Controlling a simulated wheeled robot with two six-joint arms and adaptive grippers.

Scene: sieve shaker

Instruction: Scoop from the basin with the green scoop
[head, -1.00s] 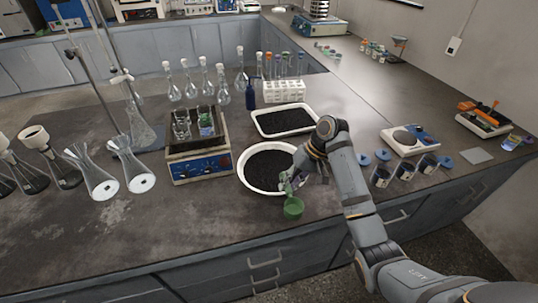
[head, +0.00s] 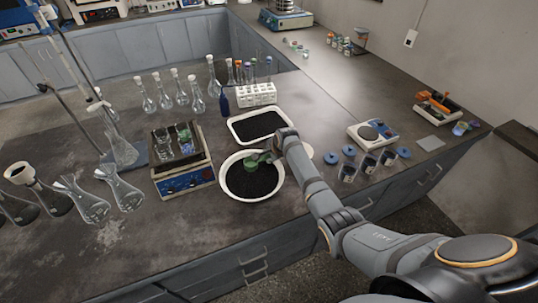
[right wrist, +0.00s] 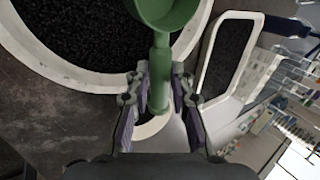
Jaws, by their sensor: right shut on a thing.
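The round white basin (head: 226,187) stands on the bench and holds black granular material. The green scoop (head: 251,160) is over the basin's upper part in the head view. My right gripper (head: 272,157) is at the basin's right rim. In the right wrist view my right gripper (right wrist: 160,98) is shut on the handle of the green scoop (right wrist: 160,45), with the scoop's cup beyond the fingertips. The basin (right wrist: 95,82) fills the upper left there. Whether the cup touches the material or holds any cannot be told. My left gripper is not in view.
A rectangular white tray (head: 236,138) of black material lies behind the basin. A shaker with beakers (head: 186,181) stands to the left, flasks (head: 93,207) farther left. Small jars (head: 367,165) and a balance (head: 373,137) stand to the right. The front bench is clear.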

